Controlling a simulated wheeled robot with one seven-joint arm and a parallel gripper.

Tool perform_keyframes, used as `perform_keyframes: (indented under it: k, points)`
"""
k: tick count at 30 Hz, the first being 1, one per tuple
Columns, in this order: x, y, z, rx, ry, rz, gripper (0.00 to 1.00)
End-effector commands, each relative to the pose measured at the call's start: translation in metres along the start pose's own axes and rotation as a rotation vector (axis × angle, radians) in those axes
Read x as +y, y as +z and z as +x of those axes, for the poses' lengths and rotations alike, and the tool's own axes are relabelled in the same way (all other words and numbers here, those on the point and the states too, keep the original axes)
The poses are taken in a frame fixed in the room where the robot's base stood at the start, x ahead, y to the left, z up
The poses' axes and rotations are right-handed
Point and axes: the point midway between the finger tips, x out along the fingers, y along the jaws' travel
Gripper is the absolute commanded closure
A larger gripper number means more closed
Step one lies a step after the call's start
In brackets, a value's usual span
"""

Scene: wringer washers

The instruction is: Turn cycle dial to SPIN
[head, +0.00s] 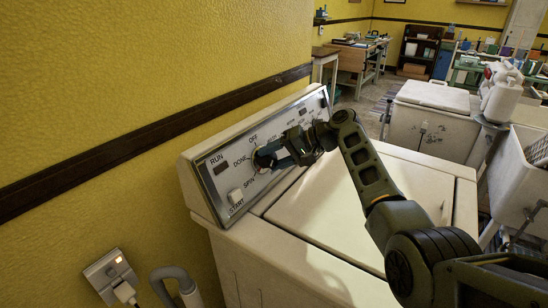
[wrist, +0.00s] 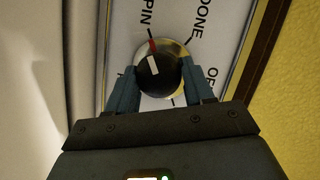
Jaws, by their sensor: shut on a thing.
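The cycle dial is a round black knob (wrist: 157,76) with a white pointer line and a metal ring around it. In the wrist view its white line and a red mark (wrist: 152,46) point up toward the partly cut-off SPIN label (wrist: 147,16); the DONE label (wrist: 204,18) is up and to the right. My gripper (wrist: 161,74) is shut on the knob, with one blue finger on each side. In the head view my gripper (head: 276,156) reaches the control panel (head: 226,165) and hides most of the dial.
The panel stands at the back of a white washer (head: 335,210) with a flat lid, against a yellow wall. Another washer (head: 430,115) stands behind to the right.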

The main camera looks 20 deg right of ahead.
Motion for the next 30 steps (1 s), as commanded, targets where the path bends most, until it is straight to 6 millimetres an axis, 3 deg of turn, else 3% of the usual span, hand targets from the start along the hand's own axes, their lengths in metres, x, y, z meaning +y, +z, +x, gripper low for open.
perform_keyframes:
  k: [8, 9, 16, 25, 30]
  points:
    - [0.004, 0.003, 0.002, -0.006, 0.006, 0.005, 0.78]
    - [0.004, 0.003, 0.002, -0.006, 0.006, 0.004, 0.46]
    - [0.002, 0.002, 0.001, -0.004, 0.003, 0.002, 0.24]
    - [0.001, 0.000, -0.002, -0.001, 0.002, 0.000, 0.23]
    - [0.003, 0.000, -0.022, 0.002, 0.001, -0.001, 0.23]
